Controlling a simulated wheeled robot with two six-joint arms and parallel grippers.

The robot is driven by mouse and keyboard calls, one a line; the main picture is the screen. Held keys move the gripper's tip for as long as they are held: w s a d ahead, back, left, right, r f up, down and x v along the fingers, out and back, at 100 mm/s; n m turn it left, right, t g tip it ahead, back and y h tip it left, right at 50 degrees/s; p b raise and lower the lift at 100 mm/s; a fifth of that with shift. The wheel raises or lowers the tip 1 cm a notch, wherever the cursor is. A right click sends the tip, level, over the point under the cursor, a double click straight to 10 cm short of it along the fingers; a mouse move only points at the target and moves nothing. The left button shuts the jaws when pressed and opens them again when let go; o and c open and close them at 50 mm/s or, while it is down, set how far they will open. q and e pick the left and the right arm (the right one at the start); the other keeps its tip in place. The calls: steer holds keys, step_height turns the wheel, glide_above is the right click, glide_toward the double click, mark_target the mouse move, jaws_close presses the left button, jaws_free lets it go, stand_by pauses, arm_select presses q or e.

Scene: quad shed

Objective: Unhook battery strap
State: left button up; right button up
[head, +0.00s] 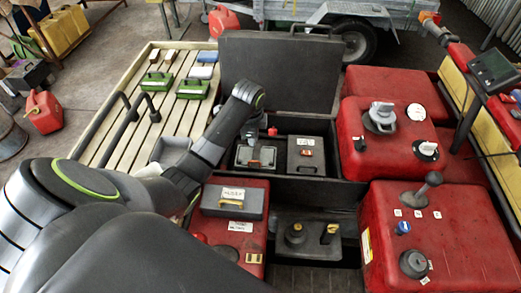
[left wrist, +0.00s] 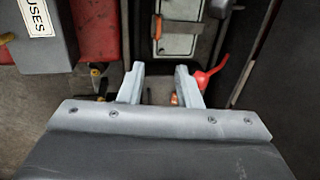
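An open black battery box (head: 345,190) stands in the middle of the head view, its lid raised behind it. Inside it, a grey-topped battery (head: 243,157) sits at left, partly hidden by my left arm. The battery also shows in the left wrist view (left wrist: 178,42), with a dark strap band (left wrist: 182,24) across it and a small orange piece (left wrist: 157,27) at its left edge. A red terminal cap (left wrist: 208,76) is right of the fingers. My left gripper (left wrist: 160,82) is open and empty, pointed at the battery's near side. My right gripper is out of view.
A grey box (head: 305,157) with a white label stands beside the battery. A grey fuse box (head: 233,201) sits on red bodywork at the near left. Red panels (head: 440,235) with a lever and knobs lie at right. A slatted wooden rack (head: 120,150) lies at left.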

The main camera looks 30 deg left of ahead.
arm_select(q)
step_height(320, 180, down, 3)
glide_above(254, 167)
steer(key=f, duration=1.2)
steer(key=shift+s+d, duration=0.15)
steer(key=shift+d, duration=0.05)
steer(key=shift+a+f+b, duration=0.1)
steer(key=shift+f+b, duration=0.35)
steer(key=shift+f, duration=0.35)
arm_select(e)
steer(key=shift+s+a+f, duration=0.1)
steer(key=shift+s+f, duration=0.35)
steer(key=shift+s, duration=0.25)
arm_select(q)
jaws_close()
